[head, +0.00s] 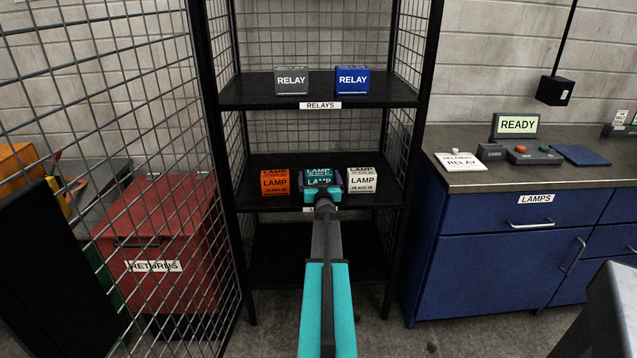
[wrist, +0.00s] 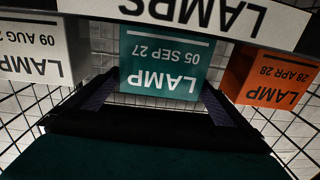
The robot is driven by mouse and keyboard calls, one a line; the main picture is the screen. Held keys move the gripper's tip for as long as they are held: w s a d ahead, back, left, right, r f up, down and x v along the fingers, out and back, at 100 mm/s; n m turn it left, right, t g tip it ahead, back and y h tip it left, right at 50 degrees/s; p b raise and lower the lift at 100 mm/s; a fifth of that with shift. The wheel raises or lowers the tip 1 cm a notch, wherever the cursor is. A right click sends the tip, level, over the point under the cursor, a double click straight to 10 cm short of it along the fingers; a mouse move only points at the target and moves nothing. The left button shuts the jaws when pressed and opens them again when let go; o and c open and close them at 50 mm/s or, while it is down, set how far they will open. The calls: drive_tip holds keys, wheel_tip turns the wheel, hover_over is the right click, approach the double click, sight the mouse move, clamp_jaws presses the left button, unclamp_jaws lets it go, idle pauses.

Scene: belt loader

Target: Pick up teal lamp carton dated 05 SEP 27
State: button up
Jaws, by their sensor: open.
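The teal lamp carton (head: 318,176) stands on the lower shelf between an orange and a white lamp carton. In the wrist view, which shows the scene upside down, the teal carton (wrist: 165,68) reads LAMP, 05 SEP 27. My gripper (head: 323,190) is in front of the teal carton in the head view and hides part of its face. In the wrist view my gripper (wrist: 150,95) is open, with its two dark fingers at either side of the teal carton's lettered face. Whether the fingers touch it I cannot tell.
The orange lamp carton (wrist: 272,80) reads 28 APR 28; the white one (wrist: 35,55) reads 09 AUG, its year cut off. The LAMPS shelf edge (wrist: 290,28) is close by. Relay cartons (head: 352,81) stand on the shelf above. Mesh sides (head: 245,120) flank the rack.

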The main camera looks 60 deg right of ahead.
sight(319, 172)
drive_tip(key=shift+x, duration=0.9)
drive_tip(key=c, duration=1)
drive_tip(key=shift+r, duration=0.1)
drive_tip(key=shift+r+p, duration=0.4)
drive_tip(key=shift+r, duration=1.1)
drive_tip(key=shift+s+a+r, duration=0.15)
drive_tip(key=shift+a+r, duration=0.1)
drive_tip(key=s+a+b, duration=0.1)
drive_tip(key=a, duration=0.3)
drive_tip(key=s+a+r+b, duration=0.1)
drive_tip(key=s+a, duration=0.1)
drive_tip(key=a, duration=0.3)
drive_tip(key=s+a+b, duration=0.1)
drive_tip(key=s+a, duration=0.1)
drive_tip(key=a, duration=0.3)
drive_tip(key=shift+s+a+r, duration=0.15)
drive_tip(key=shift+s+a, duration=0.05)
drive_tip(key=shift+a, duration=0.05)
